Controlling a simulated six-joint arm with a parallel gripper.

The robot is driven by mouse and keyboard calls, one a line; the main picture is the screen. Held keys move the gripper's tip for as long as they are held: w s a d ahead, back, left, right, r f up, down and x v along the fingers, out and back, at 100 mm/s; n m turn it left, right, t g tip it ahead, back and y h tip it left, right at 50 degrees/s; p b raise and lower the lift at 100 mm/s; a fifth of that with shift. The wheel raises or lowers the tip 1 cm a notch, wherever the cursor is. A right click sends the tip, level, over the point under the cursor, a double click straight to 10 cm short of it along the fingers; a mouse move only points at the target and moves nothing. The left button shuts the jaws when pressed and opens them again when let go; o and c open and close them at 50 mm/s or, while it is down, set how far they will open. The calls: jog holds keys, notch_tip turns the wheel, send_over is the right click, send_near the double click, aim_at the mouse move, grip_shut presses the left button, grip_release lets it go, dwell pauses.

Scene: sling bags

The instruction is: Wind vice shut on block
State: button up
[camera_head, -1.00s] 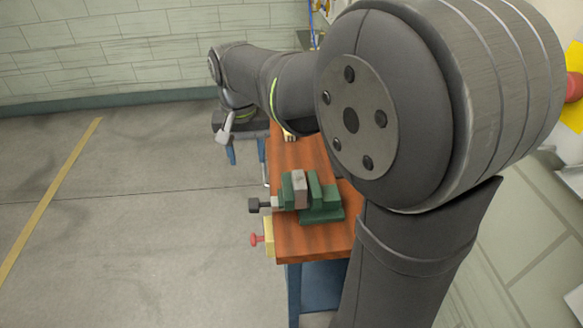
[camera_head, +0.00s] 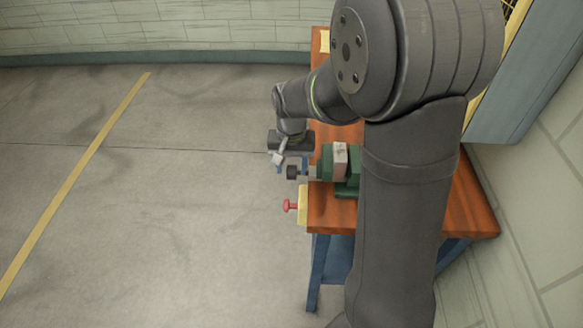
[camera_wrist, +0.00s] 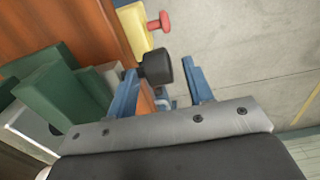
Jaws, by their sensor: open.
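The green vice (camera_head: 327,165) stands on the wooden bench, partly hidden by my arm. A pale grey block (camera_head: 341,158) sits between its jaws; whether they touch it on both sides I cannot tell. The vice's black knob (camera_head: 291,172) sticks out past the bench's left edge. My gripper (camera_head: 292,166) is open at the knob, with its blue fingers pointing down. In the wrist view, the knob (camera_wrist: 157,66) shows between the fingertips (camera_wrist: 163,78), nearer the left finger. Contact is unclear. The green vice jaws (camera_wrist: 62,92) are at left there.
A red button on a yellow box (camera_head: 302,205) is fixed to the bench's (camera_head: 465,215) left edge, close to the knob. The floor left of the bench is open. A grey-blue cabinet (camera_head: 520,95) stands at the right.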

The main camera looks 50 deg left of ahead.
jog(key=shift+f, duration=0.7)
jog(key=c, duration=1)
jog(key=shift+t+y, duration=0.3)
jog(key=shift+s+d+t+y, duration=0.15)
jog(key=shift+t+y, duration=1.05)
jog(key=shift+s+t+y, duration=0.1)
jog(key=shift+t+y, duration=0.7)
